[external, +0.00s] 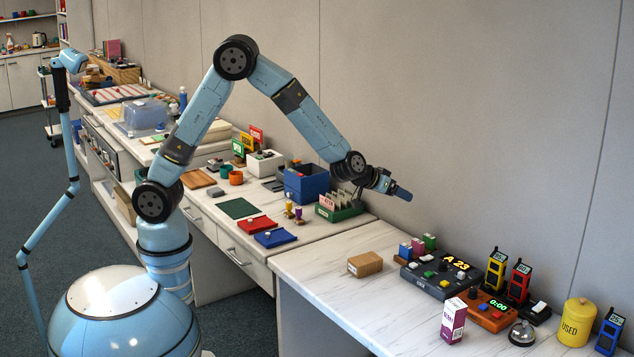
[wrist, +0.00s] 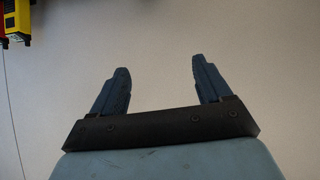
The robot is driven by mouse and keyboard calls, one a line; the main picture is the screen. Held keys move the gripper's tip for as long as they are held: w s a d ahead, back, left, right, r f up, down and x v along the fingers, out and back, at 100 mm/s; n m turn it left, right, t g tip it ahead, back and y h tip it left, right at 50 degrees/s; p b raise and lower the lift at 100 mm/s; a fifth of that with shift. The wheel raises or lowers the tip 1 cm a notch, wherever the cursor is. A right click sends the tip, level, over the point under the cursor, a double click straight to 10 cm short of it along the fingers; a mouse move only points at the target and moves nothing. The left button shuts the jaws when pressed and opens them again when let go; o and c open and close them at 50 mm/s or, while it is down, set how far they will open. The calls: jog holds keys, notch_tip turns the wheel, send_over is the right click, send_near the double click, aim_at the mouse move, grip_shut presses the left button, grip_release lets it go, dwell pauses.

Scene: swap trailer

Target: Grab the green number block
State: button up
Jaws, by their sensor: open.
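A small green block (external: 429,241) stands at the back of the right-hand table, beside a pink-red block (external: 418,246) and a blue block (external: 405,250). Any number on it is too small to read. My gripper (external: 402,193) is raised above the tables, up and left of these blocks in the external view, and apart from them. In the wrist view my gripper (wrist: 158,65) has its two dark fingers spread, with only the plain wall between them. The green block does not show in the wrist view.
A dark console (external: 440,276) stands in front of the blocks, with a brown box (external: 365,264) to their left. Yellow (external: 496,268) and red (external: 519,281) handheld devices stand to the right. A green card holder (external: 340,208) sits left of my gripper. The table's front is mostly clear.

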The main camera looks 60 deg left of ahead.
jog(key=t+y, duration=0.1)
jog(key=y, duration=0.1)
send_near(429, 236)
jog(key=x, duration=1)
jog(key=shift+w+f, duration=0.2)
jog(key=shift+c, duration=0.4)
jog(key=c, duration=1)
jog(key=shift+o, duration=0.2)
